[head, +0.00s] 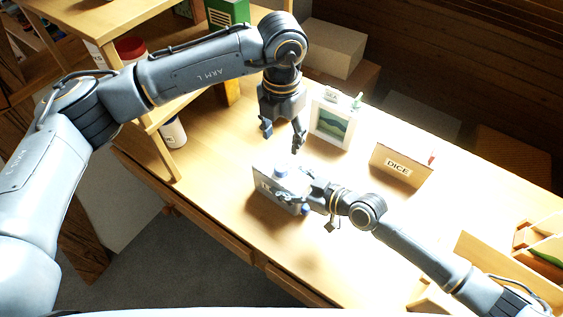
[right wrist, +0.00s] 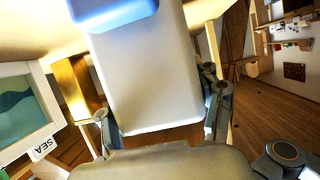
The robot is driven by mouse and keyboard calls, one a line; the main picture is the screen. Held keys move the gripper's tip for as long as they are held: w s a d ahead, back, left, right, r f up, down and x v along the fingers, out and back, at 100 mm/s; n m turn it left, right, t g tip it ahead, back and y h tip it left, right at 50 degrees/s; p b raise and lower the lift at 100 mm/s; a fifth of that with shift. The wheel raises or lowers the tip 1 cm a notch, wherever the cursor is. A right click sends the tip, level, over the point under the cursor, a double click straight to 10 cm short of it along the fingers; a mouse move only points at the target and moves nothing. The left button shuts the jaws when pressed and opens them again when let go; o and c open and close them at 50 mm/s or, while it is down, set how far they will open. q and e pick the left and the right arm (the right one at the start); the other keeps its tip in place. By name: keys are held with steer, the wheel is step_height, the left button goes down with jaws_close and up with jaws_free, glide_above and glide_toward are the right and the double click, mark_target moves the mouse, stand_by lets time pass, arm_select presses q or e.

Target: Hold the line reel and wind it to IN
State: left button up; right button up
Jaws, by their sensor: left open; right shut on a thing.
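The line reel (head: 268,197) is a grey box on the table, with a pale blue-topped knob (head: 281,171) on it and a partly hidden label on its front. My right gripper (head: 312,190) is shut on the reel's right side. In the right wrist view the pale body (right wrist: 145,80) stands between my right fingers (right wrist: 162,122), with a blue part above it. My left gripper (head: 283,138) is open and empty, pointing down above the knob and apart from it. The reading of the label and the reel's setting cannot be made out.
A framed picture (head: 331,122) stands behind the reel. A box marked DICE (head: 400,166) stands to the right. A wooden shelf (head: 160,150) with a white cup (head: 172,133) is at the left. The table's front edge is close to the reel.

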mark_target(282, 167)
arm_select(q)
step_height(282, 167, down, 11)
steer(key=shift+r, duration=0.15)
steer(key=c, duration=1.1)
steer(key=shift+m, duration=0.4)
steer(key=shift+c, duration=0.2)
